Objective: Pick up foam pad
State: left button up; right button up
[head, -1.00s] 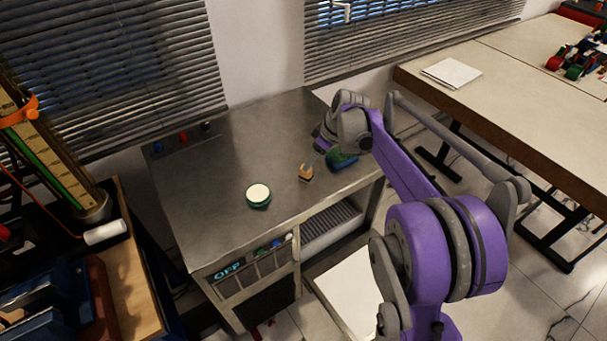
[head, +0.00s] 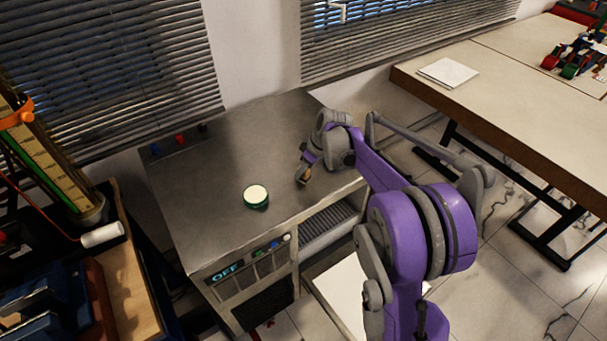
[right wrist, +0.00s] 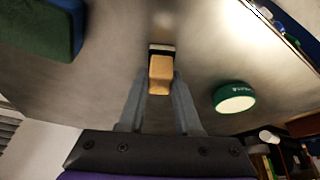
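A small tan block (right wrist: 161,75) with a black-and-white end lies on the steel bench top (head: 235,130). In the right wrist view it is between the fingertips of my right gripper (right wrist: 160,84), with a finger close along each side; I cannot tell whether they grip it. In the head view the right gripper (head: 303,169) is low over the bench, partly covering the tan block (head: 308,176). A green-and-blue block (right wrist: 42,30) shows in the right wrist view; my arm hides it in the head view. I cannot tell which block is the foam pad. My left gripper is out of view.
A round green tin with a white top (head: 256,196) stands left of the right gripper, and shows in the right wrist view (right wrist: 234,97). The bench's left half is mostly clear. A long table (head: 490,85) stands at right.

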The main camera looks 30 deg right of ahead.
grip_shut()
jog(key=shift+r, duration=0.1)
notch_tip(320, 180, up, 10)
jog(key=shift+f+p, duration=0.1)
jog(key=shift+p, duration=0.2)
jog(key=shift+c, duration=0.4)
grip_release()
grip_shut()
